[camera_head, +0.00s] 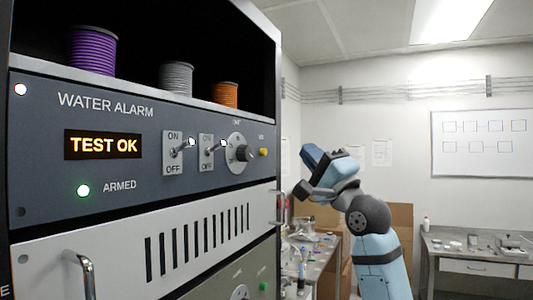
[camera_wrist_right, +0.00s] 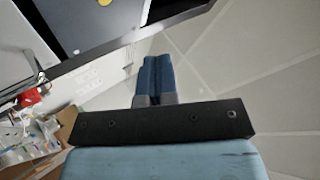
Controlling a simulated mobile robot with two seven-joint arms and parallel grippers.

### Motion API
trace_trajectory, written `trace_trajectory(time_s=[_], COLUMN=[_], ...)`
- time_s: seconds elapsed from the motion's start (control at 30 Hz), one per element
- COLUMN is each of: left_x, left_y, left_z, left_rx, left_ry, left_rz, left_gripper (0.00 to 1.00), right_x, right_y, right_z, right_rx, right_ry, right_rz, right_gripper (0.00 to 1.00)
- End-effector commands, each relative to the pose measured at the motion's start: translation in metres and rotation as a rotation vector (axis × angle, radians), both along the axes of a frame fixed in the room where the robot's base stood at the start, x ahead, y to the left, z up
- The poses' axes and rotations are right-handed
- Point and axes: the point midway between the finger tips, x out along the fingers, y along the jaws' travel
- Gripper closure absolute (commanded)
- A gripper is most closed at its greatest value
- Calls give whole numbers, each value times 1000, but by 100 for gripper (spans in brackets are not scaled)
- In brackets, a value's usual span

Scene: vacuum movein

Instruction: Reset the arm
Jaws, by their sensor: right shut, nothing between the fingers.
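My right arm (camera_head: 372,225) stands raised to the right of the rack, its wrist bent over toward the panel. My right gripper (camera_head: 312,158) is beside the panel's right edge and holds nothing. In the right wrist view its two blue fingers (camera_wrist_right: 154,78) lie together, shut and empty. They appear clear of the panel. The water alarm panel (camera_head: 110,190) shows a lit "TEST OK" display (camera_head: 103,145) and a green "ARMED" lamp (camera_head: 84,190). My left gripper is not in view.
The panel has two toggle switches (camera_head: 179,150), a round knob (camera_head: 238,153) and a yellow button (camera_head: 263,151). Spools (camera_head: 93,52) stand on the shelf above. A metal handle (camera_head: 84,272) sticks out below. A cluttered bench (camera_head: 318,258) and cardboard lie behind my arm.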

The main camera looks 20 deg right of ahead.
Motion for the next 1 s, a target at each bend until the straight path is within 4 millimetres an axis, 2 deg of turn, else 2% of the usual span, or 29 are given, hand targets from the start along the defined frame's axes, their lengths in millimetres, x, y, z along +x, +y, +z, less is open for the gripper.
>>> trace_trajectory(time_s=[0.27,0.37,0.47,0.6,0.67,0.7,0.87,1.0], left_x=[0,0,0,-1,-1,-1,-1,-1], left_y=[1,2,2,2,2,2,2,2], left_z=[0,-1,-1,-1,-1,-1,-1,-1], left_rx=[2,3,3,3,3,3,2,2], left_ry=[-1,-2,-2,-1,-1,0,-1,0], left_rz=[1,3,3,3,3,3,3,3], left_gripper=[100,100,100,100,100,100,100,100], right_x=[1,7,17,22,19,16,-11,-52], right_y=[1,5,14,28,33,36,48,55], right_z=[-2,-26,-75,-166,-207,-234,-337,-421], right_rx=[-2,-42,-131,-319,-408,-469,-724,-961], right_ry=[4,49,141,309,382,431,616,771], right_rz=[-2,-30,-84,-170,-200,-216,-249,-232], right_gripper=[100,100,100,100,100,100,100,100])
